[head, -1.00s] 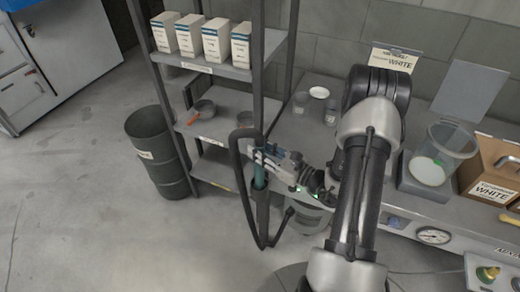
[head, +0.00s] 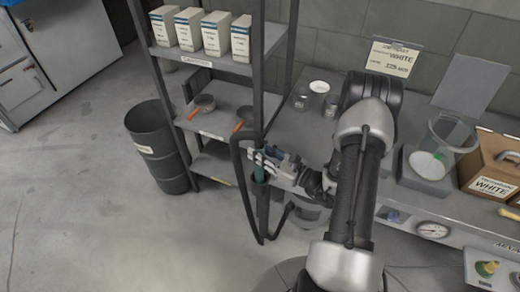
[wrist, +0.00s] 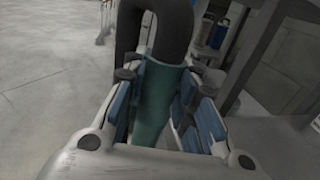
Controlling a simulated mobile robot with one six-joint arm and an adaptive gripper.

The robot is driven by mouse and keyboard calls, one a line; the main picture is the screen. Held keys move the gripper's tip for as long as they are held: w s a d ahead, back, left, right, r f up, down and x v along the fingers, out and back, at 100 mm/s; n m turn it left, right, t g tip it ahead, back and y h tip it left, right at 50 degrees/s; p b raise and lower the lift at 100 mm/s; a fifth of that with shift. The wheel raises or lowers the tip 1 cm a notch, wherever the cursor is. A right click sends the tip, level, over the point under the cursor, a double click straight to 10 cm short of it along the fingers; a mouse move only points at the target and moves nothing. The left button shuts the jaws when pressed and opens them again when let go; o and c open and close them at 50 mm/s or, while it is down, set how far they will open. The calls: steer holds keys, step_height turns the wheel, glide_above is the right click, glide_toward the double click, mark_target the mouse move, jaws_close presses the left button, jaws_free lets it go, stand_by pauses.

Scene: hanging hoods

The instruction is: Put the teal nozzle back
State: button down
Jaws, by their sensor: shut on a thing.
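The teal nozzle (wrist: 156,98) is a tapered tube on the end of a thick dark hose (wrist: 158,25). My gripper (wrist: 160,85) is shut on it, with blue pads on both sides. In the head view the gripper (head: 262,166) holds the teal nozzle (head: 260,174) upright in front of the shelf rack's near post. The dark hose (head: 238,165) loops up beside the post and hangs down below the gripper. No holder for the nozzle can be made out clearly.
A shelf rack (head: 215,124) with boxes and pans stands just behind the gripper. A dark green drum (head: 160,150) is left of it. The bench (head: 290,130) on the right carries jars, a scale with a clear container (head: 450,135), and a cardboard box (head: 490,165). Floor at the left is clear.

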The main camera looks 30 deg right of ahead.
steer(key=shift+f, duration=0.6)
steer(key=c, duration=1.2)
jaws_free()
steer(key=shift+s, duration=0.1)
steer(key=v, duration=1.2)
